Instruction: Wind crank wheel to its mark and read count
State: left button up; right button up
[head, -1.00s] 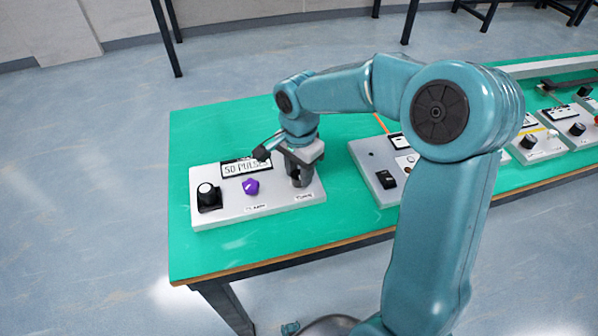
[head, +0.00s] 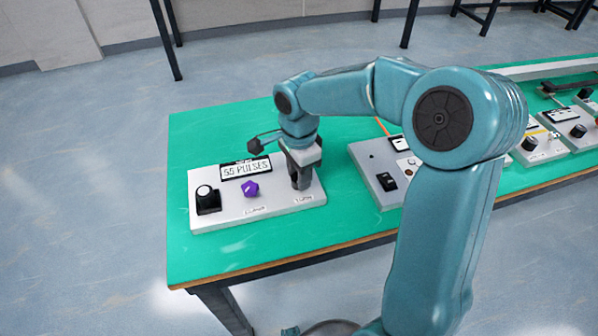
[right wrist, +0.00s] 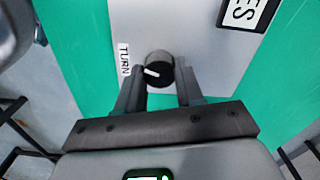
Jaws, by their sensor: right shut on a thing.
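The control panel (head: 278,208) is a pale box on the green table. Its display (head: 246,168) reads "55 PULSES". A purple knob (head: 250,188) sits in the panel's middle and a black knob (head: 207,198) at its left end. My right gripper (head: 301,184) points down at the panel's right end. In the right wrist view its fingers (right wrist: 160,82) are shut on a black round knob (right wrist: 158,68) with a white pointer line, beside a "TURN" label (right wrist: 124,60). In the head view the gripper hides this knob. My left gripper is not in view.
A second panel (head: 365,165) with a black switch stands to the right, partly behind my right arm. More panels (head: 540,148) with knobs line the table's far right. The green table top (head: 215,130) is clear behind and left of the first panel.

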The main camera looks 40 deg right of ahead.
jog(key=shift+w+r, duration=0.1)
jog(key=o, duration=1)
jog(key=shift+o, duration=0.2)
notch_tip(320, 180, up, 16)
jog(key=p, duration=0.3)
jog(key=shift+r+p, duration=0.15)
jog(key=shift+p, duration=0.25)
